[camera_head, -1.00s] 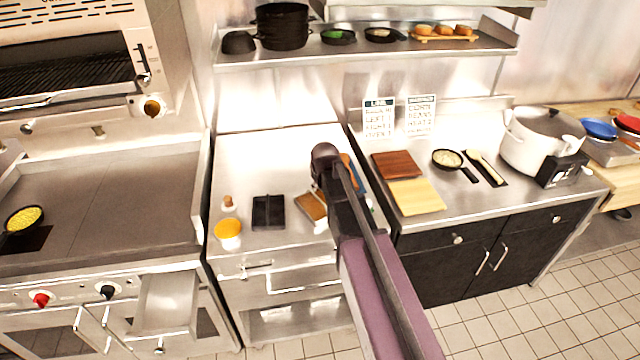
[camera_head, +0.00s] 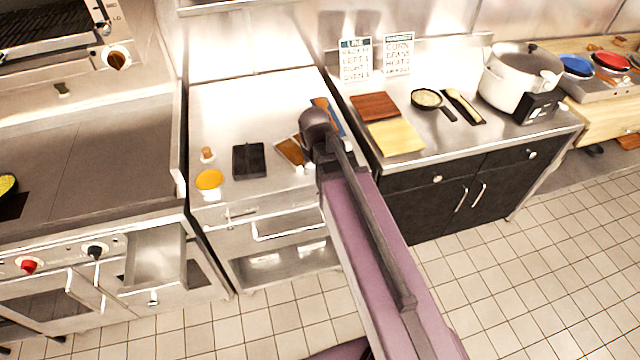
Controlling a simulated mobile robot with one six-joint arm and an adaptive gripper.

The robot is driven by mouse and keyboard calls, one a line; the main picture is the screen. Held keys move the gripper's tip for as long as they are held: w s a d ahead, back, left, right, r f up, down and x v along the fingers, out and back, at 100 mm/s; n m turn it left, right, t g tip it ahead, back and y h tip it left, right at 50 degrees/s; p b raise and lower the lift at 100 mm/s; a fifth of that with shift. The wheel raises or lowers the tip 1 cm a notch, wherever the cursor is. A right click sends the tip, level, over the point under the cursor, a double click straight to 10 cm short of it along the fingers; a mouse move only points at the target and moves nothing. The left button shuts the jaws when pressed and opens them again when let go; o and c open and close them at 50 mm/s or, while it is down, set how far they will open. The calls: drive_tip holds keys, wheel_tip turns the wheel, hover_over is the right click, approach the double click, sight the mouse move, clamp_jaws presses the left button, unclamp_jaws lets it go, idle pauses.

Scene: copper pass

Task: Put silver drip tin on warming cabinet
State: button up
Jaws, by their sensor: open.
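A silver, open-topped tin (camera_head: 157,257), which looks like the drip tin, juts from the front of the griddle unit at the lower left. I cannot tell how it is held there. A steel-topped unit (camera_head: 225,110) stands right of the griddle, with a drawer and an open lower bay. A black-doored cabinet (camera_head: 425,205) with a steel top stands further right. I cannot tell for sure which is the warming cabinet. My arm reaches up over the steel-topped unit, well right of the tin. My gripper is hidden behind the arm.
A black tray (camera_head: 249,161), an orange-topped cup (camera_head: 209,181) and a small bottle (camera_head: 207,154) stand on the steel-topped unit. Boards (camera_head: 396,136), a small pan (camera_head: 427,98) and a white pot (camera_head: 510,80) occupy the right counter. The tiled floor (camera_head: 540,260) is clear.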

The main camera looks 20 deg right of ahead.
drive_tip(key=s+m+g, duration=0.1)
drive_tip(key=s, duration=0.7)
drive_tip(key=shift+m+g, duration=0.3)
drive_tip(key=shift+g, duration=0.1)
